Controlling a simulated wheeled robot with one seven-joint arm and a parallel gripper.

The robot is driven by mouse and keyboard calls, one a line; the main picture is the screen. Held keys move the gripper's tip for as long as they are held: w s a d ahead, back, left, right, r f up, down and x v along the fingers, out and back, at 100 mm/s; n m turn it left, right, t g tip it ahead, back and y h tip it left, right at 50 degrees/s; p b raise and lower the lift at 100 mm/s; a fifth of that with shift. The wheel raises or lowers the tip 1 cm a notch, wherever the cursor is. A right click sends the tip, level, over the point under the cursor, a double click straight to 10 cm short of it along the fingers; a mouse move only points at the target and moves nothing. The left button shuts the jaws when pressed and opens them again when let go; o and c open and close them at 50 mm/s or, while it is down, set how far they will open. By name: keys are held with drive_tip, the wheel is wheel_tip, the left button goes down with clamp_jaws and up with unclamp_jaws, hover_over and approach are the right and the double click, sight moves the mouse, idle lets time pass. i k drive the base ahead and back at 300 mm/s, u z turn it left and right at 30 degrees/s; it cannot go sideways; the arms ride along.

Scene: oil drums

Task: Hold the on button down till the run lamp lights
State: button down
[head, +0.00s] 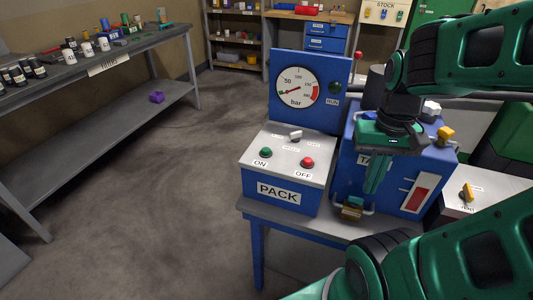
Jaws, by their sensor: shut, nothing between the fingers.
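The green ON button (265,152) is on the sloped grey top of the blue PACK box (250,185), at its left. The run lamp (333,87) is on the upright blue panel behind, above the RUN label; it is dark green and looks unlit. My gripper (373,190) is shut and empty, fingers pointing down. In the picture it is right of the PACK box, in front of the blue TANK box, and well apart from the ON button.
A red OFF button (307,163) sits right of ON, with a pale switch (295,136) behind them. A round bar gauge (298,86) is on the upright panel. The blue TANK box (352,160) stands close on the right. The floor at left is open before a grey bench (110,120).

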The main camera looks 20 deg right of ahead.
sight(265, 151)
drive_tip(key=k, duration=0.9)
drive_tip(key=u, duration=1.4)
drive_tip(key=i, duration=1.5)
drive_tip(key=z, duration=1.25)
